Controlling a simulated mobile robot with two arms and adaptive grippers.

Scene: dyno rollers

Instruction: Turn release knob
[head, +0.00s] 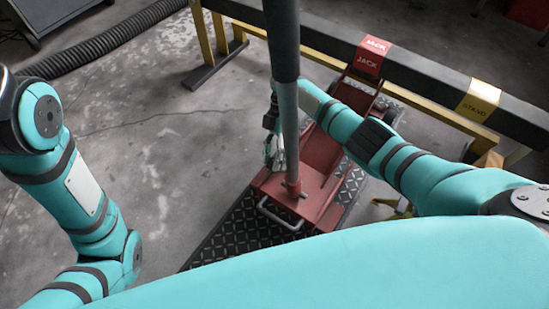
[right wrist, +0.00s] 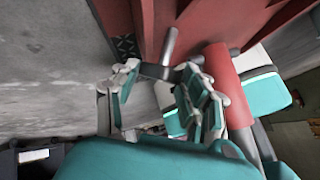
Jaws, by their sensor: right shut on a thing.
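The red floor jack (head: 325,180) stands on a dark tread plate, with its long grey handle (head: 288,115) rising upright from its near end. My right arm reaches in from the right behind the handle, and my right gripper (head: 275,155) points down just left of it. In the right wrist view, my right gripper (right wrist: 158,78) is shut on a small dark cross-piece with a grey metal rod (right wrist: 169,44) by the red jack body. This looks like the release knob; the fingers partly hide it. My left arm shows at the left, but its gripper is out of view.
A black-topped beam with a red JACK label (head: 371,54) and a yellow STAND label (head: 479,100) runs behind the jack. A black ribbed hose (head: 105,42) lies at the upper left. The concrete floor left of the jack is clear.

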